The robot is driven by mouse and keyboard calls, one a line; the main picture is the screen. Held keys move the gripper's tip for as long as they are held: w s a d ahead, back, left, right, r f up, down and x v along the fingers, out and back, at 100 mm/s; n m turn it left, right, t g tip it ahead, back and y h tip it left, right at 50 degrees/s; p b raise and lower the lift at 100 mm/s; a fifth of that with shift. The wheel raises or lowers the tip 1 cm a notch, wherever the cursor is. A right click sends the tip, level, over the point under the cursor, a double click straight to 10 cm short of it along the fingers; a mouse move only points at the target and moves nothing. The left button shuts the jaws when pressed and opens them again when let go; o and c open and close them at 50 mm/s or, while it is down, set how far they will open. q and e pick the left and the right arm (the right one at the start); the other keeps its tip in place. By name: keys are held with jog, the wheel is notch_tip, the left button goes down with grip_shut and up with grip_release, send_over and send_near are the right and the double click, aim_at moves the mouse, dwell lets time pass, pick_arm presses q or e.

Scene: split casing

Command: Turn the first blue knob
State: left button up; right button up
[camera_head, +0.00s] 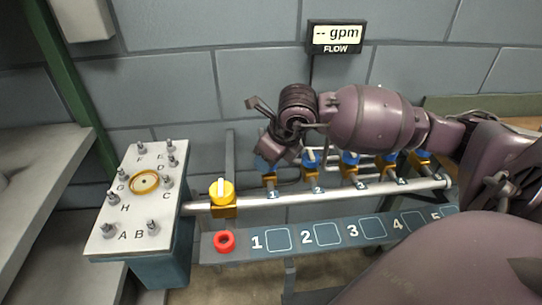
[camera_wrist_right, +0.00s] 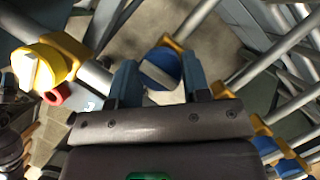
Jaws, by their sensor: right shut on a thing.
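The first blue knob (camera_head: 262,164) sits on the pipe rail above label 1, mostly hidden behind my right gripper (camera_head: 268,157) in the head view. In the right wrist view the round blue knob (camera_wrist_right: 161,68), with a pale bar across its face, lies between the two blue-grey fingers of my right gripper (camera_wrist_right: 160,82). The gripper is shut on the knob. My left gripper is not in view.
A yellow knob (camera_head: 221,192) is left on the same pipe, above a red ring (camera_head: 224,241). More blue knobs, including the second (camera_head: 311,158), continue right. A flow display (camera_head: 336,37) reads "-- gpm". A lettered pedestal (camera_head: 133,205) with metal pegs stands left.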

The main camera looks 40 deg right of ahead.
jog(key=shift+m, duration=0.3)
dwell(0.4)
jog(key=o, duration=0.9)
jog(key=shift+r, duration=0.1)
jog(key=shift+s+r, duration=0.1)
jog(key=shift+r, duration=0.25)
jog(key=p+v, duration=0.2)
jog(key=v, duration=0.8)
jog(key=shift+s+f, duration=0.1)
